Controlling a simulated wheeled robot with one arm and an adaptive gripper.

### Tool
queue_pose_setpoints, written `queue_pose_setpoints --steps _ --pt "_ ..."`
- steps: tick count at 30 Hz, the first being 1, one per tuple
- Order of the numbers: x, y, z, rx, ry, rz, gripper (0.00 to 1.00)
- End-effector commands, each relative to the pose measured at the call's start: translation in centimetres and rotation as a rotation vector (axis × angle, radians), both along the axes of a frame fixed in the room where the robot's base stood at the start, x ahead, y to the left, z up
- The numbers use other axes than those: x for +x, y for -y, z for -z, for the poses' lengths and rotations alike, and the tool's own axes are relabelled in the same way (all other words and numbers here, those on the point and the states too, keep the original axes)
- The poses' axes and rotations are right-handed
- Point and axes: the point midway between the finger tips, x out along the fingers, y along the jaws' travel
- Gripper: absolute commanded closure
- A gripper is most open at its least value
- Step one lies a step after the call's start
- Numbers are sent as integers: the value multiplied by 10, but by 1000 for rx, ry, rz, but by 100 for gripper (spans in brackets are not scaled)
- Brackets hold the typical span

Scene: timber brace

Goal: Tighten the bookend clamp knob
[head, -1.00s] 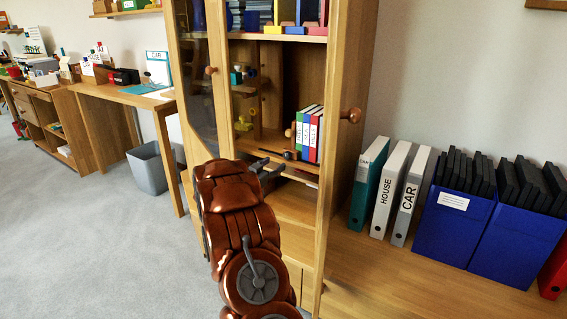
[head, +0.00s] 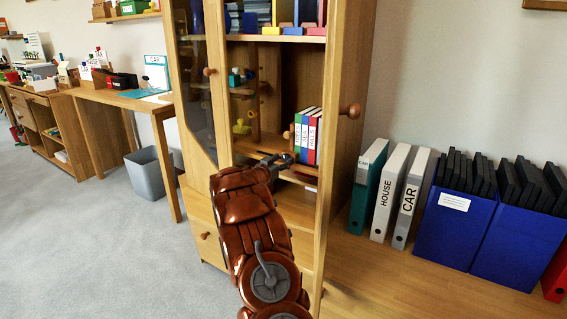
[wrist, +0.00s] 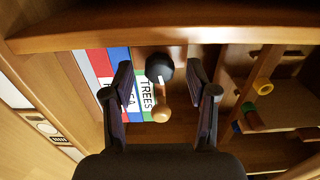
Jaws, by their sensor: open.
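In the wrist view a round black knob (wrist: 159,67) sits at the bookend, with a wooden rounded piece (wrist: 163,110) beside it; I take the black one for the clamp knob. My gripper (wrist: 164,75) is open, one finger on each side of the knob, and seems not to touch it. In the head view my gripper (head: 277,161) is at the cabinet shelf, just left of the books, and hides most of the clamp. The upright books (head: 309,135) have green, blue and red spines; they also show in the wrist view (wrist: 119,62), partly behind a finger.
The cabinet (head: 338,80) has a side panel with a wooden door knob (head: 351,111) to the right. A shelf board (wrist: 200,32) crosses the wrist view close to the fingers. Yellow and green pieces (head: 242,127) stand deeper left. A grey bin (head: 152,172) stands on the floor.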

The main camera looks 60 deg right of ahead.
Motion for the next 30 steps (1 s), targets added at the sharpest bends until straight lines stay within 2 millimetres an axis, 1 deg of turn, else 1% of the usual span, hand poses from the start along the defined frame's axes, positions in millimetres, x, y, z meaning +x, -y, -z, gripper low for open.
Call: queue_pose_setpoints --steps 4,13,14,30 --pt "0 6 1 1 -2 -1 42" --pt "0 7 1 1 -2 0 42" --pt "0 7 1 1 -2 0 44" --pt "0 7 1 0 -1 0 100"
